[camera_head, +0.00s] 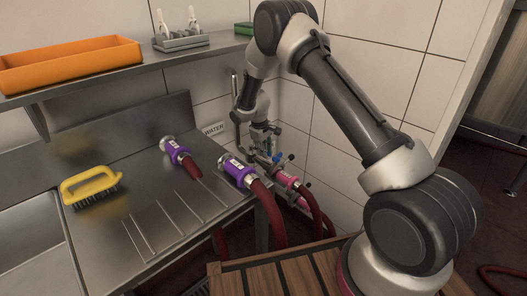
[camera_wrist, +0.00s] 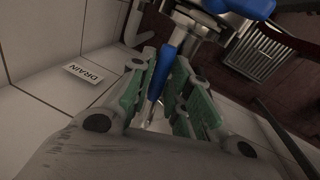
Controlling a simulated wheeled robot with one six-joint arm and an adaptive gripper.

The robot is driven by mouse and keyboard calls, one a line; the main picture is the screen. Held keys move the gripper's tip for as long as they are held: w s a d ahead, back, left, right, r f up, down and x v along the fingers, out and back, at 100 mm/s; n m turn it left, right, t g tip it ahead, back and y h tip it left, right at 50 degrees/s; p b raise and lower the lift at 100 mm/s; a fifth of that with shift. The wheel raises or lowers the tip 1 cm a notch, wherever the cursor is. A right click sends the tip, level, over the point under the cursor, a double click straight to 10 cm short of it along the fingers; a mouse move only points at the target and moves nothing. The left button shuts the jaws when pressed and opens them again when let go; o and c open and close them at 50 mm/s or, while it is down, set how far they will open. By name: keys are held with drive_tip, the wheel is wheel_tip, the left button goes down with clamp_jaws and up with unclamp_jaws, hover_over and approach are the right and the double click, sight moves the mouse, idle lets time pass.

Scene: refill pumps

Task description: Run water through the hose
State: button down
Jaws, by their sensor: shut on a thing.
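My gripper (camera_wrist: 162,75) has green-padded fingers closed around a blue lever handle (camera_wrist: 166,68) on a metal valve in the wrist view. In the head view, my gripper (camera_head: 266,130) is at the metal pipework by the back wall, and its fingertips are partly hidden. A hose with a pink collar (camera_head: 287,178) meets this pipework, and its dark red hose hangs down to the right. A hose with a purple collar (camera_head: 238,172) lies at the counter's right edge, its metal end toward the left. Another purple-collared hose end (camera_head: 176,152) lies farther back on the counter.
A WATER label (camera_head: 213,129) is on the wall; a DRAIN label (camera_wrist: 83,74) shows in the wrist view, with a second blue handle (camera_wrist: 250,7) and a floor grate (camera_wrist: 262,53). A yellow brush (camera_head: 90,185) lies beside the sink. An orange tray (camera_head: 70,66) stands on the shelf.

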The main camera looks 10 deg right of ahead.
drive_tip(key=w+d+n+y, duration=0.2)
drive_tip(key=w+n, duration=0.8)
drive_tip(key=n, duration=0.6)
drive_tip(key=shift+d+t+y, duration=0.25)
drive_tip(key=shift+t+y, duration=0.05)
drive_tip(key=shift+y, duration=0.1)
drive_tip(key=shift+w+n, duration=0.1)
drive_tip(key=shift+n, duration=0.2)
drive_tip(key=c, duration=1.3)
unclamp_jaws()
drive_tip(key=shift+c, duration=0.2)
